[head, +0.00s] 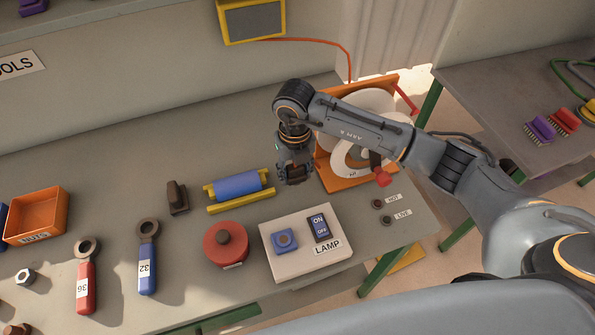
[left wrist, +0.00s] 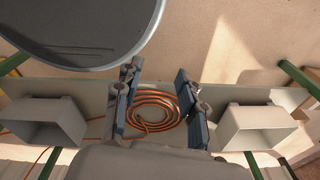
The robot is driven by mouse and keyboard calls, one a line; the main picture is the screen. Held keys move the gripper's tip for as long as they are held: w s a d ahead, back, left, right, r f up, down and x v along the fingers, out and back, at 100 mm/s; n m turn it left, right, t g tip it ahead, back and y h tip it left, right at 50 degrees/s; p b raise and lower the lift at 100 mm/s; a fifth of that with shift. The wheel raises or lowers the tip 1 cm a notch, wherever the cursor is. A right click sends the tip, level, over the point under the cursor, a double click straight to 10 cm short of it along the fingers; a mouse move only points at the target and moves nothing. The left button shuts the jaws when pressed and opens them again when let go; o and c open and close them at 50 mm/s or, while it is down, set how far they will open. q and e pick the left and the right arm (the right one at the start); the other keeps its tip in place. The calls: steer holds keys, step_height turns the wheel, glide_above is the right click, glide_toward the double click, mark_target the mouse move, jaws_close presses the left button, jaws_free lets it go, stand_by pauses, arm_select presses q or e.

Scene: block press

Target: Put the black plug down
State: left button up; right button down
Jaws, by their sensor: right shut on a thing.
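My right gripper (head: 294,178) points down over the workbench (head: 130,180), just right of a blue roller in a yellow holder (head: 238,186). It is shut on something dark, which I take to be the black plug. The fingers and shade hide its outline, and I cannot tell whether it touches the bench. My left gripper (left wrist: 157,105) shows only in the left wrist view. Its fingers are wide apart and empty, above a coil of orange cable (left wrist: 152,125).
A lamp switch box (head: 295,265), a red knobbed disc (head: 226,243) and a dark upright handle (head: 177,198) stand nearby. An orange-based machine (head: 340,186) is behind my right arm. Bare bench lies at the back left.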

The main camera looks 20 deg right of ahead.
mark_target(297, 187)
steer(key=shift+w+d+f, duration=0.3)
steer(key=shift+w+f, duration=0.35)
steer(key=shift+f, duration=0.2)
steer(key=shift+w+d+f, duration=0.1)
steer(key=shift+w+f, duration=0.05)
steer(key=shift+f, duration=0.1)
step_height(297, 187, down, 4)
steer(key=shift+w+d+r+p, duration=0.15)
steer(key=shift+r+p, duration=0.1)
steer(key=shift+p, duration=0.35)
arm_select(q)
steer(key=shift+d+r, duration=0.4)
steer(key=shift+r, duration=0.35)
steer(key=shift+f+b, duration=0.6)
steer(key=shift+b, duration=0.05)
arm_select(e)
steer(key=shift+f, duration=0.6)
steer(key=c, duration=0.7)
jaws_free()
arm_select(q)
steer(key=shift+r, duration=0.1)
arm_select(e)
steer(key=shift+r, duration=0.1)
